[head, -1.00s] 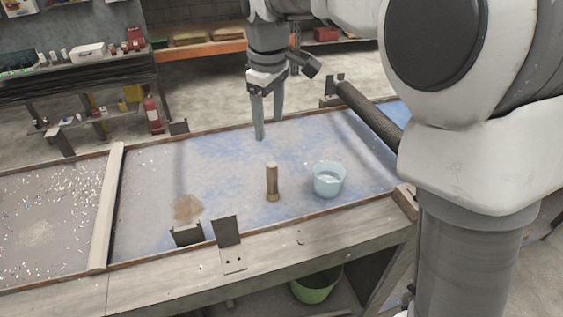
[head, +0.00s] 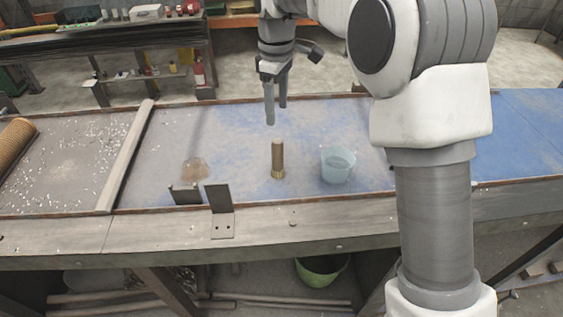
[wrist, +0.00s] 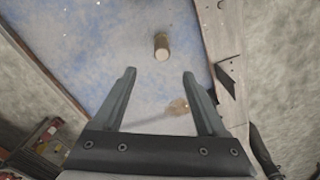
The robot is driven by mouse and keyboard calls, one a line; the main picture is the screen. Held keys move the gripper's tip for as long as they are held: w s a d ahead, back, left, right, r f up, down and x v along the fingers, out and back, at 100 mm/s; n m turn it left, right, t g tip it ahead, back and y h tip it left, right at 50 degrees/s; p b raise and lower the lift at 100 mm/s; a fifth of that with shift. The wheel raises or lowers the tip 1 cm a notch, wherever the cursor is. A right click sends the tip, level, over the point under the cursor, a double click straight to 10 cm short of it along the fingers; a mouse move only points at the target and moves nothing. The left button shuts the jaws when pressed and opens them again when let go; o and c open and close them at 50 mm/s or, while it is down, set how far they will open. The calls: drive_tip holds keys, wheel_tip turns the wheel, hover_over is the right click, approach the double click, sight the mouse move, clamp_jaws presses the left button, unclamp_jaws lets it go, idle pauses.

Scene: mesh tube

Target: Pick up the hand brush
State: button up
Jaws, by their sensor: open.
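An upright brown cylinder (head: 277,158) with a paler, wider foot stands on the blue-grey table surface (head: 235,135). It looks like the hand brush standing on end, though bristles are too small to make out. In the wrist view the cylinder (wrist: 161,47) lies beyond the fingertips, roughly in line with the gap between them. My gripper (head: 276,114) points down with its fingers apart and empty. In the head view its tips appear just above the cylinder's top; they do not touch it. The gripper also shows in the wrist view (wrist: 160,74).
A pale blue translucent cup (head: 338,165) stands just right of the cylinder. A raised divider (head: 126,155) crosses the table further left.

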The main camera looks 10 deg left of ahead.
sight(277, 140)
wheel_tip(277, 140, down, 11)
drive_tip(key=shift+f, duration=0.1)
drive_tip(key=shift+s+f, duration=0.2)
drive_tip(key=shift+f, duration=2.6)
clamp_jaws()
